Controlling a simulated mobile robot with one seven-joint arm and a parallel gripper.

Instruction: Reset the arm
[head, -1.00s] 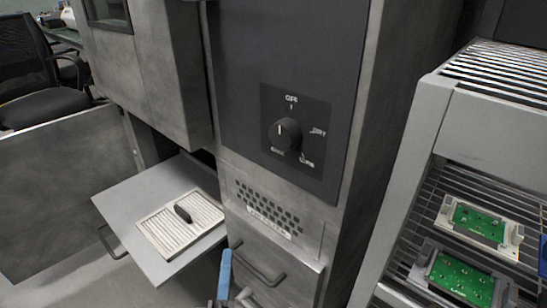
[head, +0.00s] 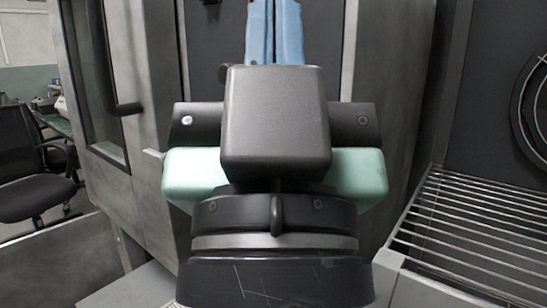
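My gripper (head: 273,12) is raised in front of the camera, at the middle of the head view, and is seen from behind. It has a dark body with mint-green sides. Its two light-blue fingers point up to the top edge of the picture. They lie side by side with only a thin dark line between them, and nothing shows held. My gripper and wrist hide much of the grey machine (head: 395,60) behind them, including its dial.
A slatted metal rack (head: 480,230) stands at the right. A cabinet door with a window and handle (head: 127,108) is at the left. A black office chair (head: 35,165) stands farther left.

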